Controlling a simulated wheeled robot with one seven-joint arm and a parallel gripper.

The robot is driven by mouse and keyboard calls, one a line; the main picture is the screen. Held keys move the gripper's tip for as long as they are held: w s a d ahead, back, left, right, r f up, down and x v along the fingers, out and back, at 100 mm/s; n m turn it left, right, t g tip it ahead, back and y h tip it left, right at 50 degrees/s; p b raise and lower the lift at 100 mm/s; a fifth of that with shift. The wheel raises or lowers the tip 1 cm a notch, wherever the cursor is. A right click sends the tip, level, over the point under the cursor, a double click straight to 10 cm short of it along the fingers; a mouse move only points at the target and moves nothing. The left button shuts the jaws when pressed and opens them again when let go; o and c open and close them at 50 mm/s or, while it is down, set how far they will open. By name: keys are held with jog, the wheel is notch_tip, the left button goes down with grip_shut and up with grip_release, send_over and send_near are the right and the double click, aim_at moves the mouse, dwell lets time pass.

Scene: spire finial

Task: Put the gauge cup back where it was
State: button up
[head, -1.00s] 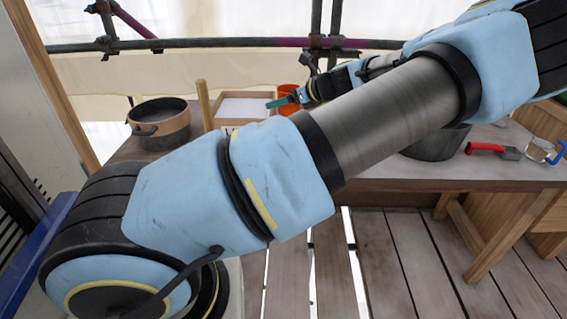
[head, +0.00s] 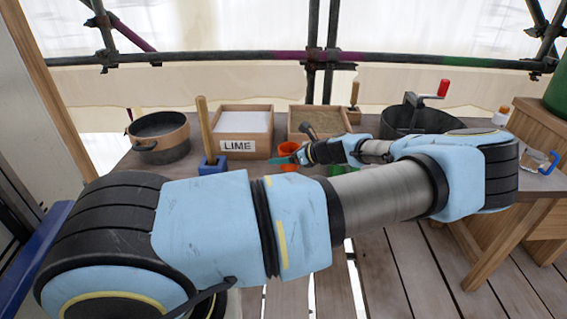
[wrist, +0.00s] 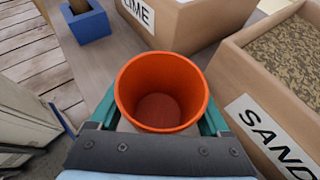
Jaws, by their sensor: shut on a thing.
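The gauge cup, an orange open-topped cup (head: 288,149), shows at my gripper (head: 285,160) in the head view, in front of the lime and sand boxes. In the wrist view the empty-looking cup (wrist: 160,92) sits between the teal fingers of my gripper (wrist: 160,122), one on each side. The gripper is shut on it. The cup's lower outside is hidden, and I cannot tell whether it touches the bench.
The lime box (head: 243,131) and sand box (head: 318,122) stand behind. A blue block with a wooden handle (head: 212,164) is to the left, beside a copper-and-black pot (head: 160,137). A dark tub with a red-handled crank (head: 412,117) is to the right.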

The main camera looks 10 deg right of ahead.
jog(key=shift+f, duration=1.6)
jog(key=shift+f, duration=0.1)
jog(key=o, duration=1.2)
jog(key=shift+s+d+r, duration=0.2)
jog(key=shift+d, duration=0.05)
jog(key=b+v, duration=0.2)
jog(key=v, duration=0.9)
jog(key=shift+s+r, duration=0.1)
jog(key=shift+s, duration=0.05)
